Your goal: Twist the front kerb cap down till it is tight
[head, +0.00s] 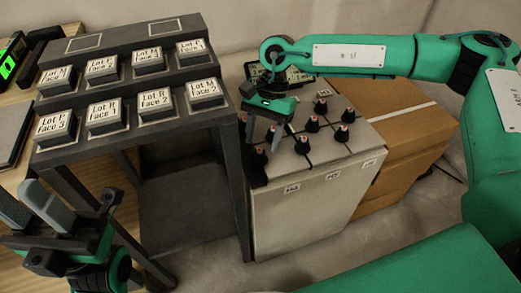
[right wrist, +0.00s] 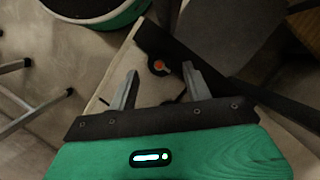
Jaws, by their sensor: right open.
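A white-topped block (head: 335,145) carries several dark caps with orange-red tops. A dark kerb (head: 256,172) runs along its left edge, and a cap (head: 261,156) sits near its front end. My right gripper (head: 262,134) points down above this end, its fingers apart. In the right wrist view one cap with an orange top (right wrist: 159,66) shows between the open fingertips, beside the dark kerb (right wrist: 175,48). I cannot tell whether the fingers reach down around it. My left gripper (head: 32,205) is at the lower left, open and empty, away from the block.
A dark stepped rack (head: 190,125) with several labelled blocks stands left of the white block. A cardboard box (head: 405,125) stands to its right. A wooden table (head: 15,165) is at the far left.

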